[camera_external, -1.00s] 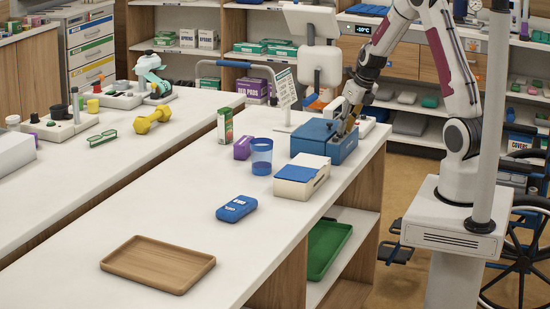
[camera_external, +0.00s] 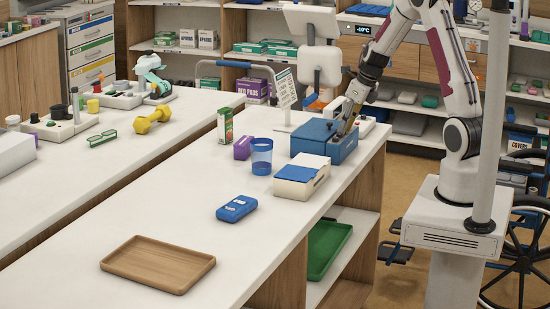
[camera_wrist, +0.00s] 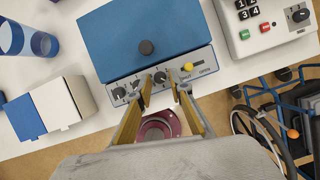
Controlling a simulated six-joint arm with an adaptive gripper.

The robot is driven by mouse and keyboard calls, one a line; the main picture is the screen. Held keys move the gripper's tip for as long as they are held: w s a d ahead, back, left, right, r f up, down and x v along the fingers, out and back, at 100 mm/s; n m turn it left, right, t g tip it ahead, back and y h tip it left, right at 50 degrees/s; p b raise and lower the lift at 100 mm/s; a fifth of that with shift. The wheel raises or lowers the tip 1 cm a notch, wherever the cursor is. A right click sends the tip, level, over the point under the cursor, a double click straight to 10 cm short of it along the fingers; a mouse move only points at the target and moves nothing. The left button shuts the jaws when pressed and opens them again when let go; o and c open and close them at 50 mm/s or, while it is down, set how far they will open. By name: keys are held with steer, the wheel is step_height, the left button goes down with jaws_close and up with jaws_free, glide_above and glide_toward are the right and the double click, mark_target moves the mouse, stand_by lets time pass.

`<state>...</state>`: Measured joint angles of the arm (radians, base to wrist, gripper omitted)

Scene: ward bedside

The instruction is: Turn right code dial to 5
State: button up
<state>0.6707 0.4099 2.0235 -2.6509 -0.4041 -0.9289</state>
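A blue box (camera_wrist: 140,35) with a dark round knob on its lid lies ahead in the wrist view. Its grey front panel (camera_wrist: 205,62) carries several dark code dials in a row and a yellow-tipped slider at right. The right code dial (camera_wrist: 160,77) shows between my fingertips; its reading is too small to tell. My gripper (camera_wrist: 160,84) is open, with a finger on either side of that dial and apparent gaps beside it. In the external view, my gripper (camera_external: 346,128) is at the box (camera_external: 312,130), and the arm hides part of the panel.
A white box with a blue lid (camera_external: 302,178) and a blue cup (camera_external: 262,158) stand near the blue box. A white keypad device (camera_wrist: 285,43) is to the right in the wrist view. The counter around the wooden tray (camera_external: 158,264) is clear.

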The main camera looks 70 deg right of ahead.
steer(key=shift+d+n+y, duration=0.1)
steer(key=shift+n+y, duration=0.3)
steer(key=shift+n, duration=0.5)
